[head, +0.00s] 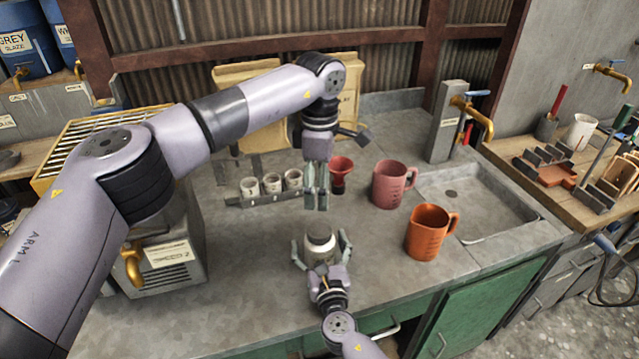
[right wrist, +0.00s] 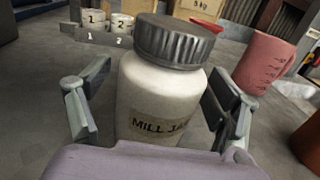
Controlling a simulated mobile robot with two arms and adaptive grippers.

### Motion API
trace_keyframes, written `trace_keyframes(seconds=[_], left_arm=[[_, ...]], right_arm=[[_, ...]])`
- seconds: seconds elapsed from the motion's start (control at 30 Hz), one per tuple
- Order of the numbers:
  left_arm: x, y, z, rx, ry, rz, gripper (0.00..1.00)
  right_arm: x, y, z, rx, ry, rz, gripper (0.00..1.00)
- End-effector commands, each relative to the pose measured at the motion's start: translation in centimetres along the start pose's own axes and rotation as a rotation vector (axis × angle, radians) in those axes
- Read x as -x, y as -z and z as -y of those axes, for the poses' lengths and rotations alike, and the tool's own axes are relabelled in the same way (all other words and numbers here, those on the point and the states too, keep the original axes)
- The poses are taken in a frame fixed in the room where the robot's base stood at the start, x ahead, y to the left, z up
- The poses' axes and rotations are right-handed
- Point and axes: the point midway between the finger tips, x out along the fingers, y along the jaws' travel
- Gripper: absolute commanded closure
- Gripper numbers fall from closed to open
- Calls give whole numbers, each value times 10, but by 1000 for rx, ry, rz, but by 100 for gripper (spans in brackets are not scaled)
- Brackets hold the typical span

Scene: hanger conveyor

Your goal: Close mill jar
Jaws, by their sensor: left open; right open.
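The mill jar (head: 320,249) is a whitish bottle that stands upright on the grey counter. In the right wrist view the jar (right wrist: 160,98) bears the label "MILL JAR", and a dark ribbed lid (right wrist: 174,41) sits on its top. My right gripper (head: 322,240) is open, with its fingers on both sides of the jar; gaps show between the fingers and the jar in the right wrist view. My left gripper (head: 316,203) points down above and behind the jar, open and empty. Whether the lid is tight cannot be told.
A pink jug (head: 390,184) and an orange jug (head: 428,232) stand right of the jar, before the sink (head: 480,205). A red funnel-like cup (head: 341,172) and a rack of small numbered cups (head: 262,199) stand behind.

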Motion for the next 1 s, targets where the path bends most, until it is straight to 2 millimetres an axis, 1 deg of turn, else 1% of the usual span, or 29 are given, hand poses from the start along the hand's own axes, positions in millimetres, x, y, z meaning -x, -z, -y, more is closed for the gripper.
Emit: trace_keyframes(seconds=[0.17, 0.27, 0.6, 0.7, 0.83, 1.0], left_arm=[[0, 0, 0, 0, 0, 0, 30], [0, 0, 0, 0, 0, 0, 30], [0, 0, 0, 0, 0, 0, 30], [0, 0, 0, 0, 0, 0, 30], [0, 0, 0, 0, 0, 0, 30], [0, 0, 0, 0, 0, 0, 30]], right_arm=[[4, 1, 0, 0, 0, -1, 17], [17, 2, 0, 1, -1, -2, 17], [88, 2, 0, 0, -1, -3, 17], [103, 1, 0, 1, 0, -2, 17], [116, 0, 0, 0, 0, -1, 17], [120, 0, 0, 0, 0, 0, 17]])
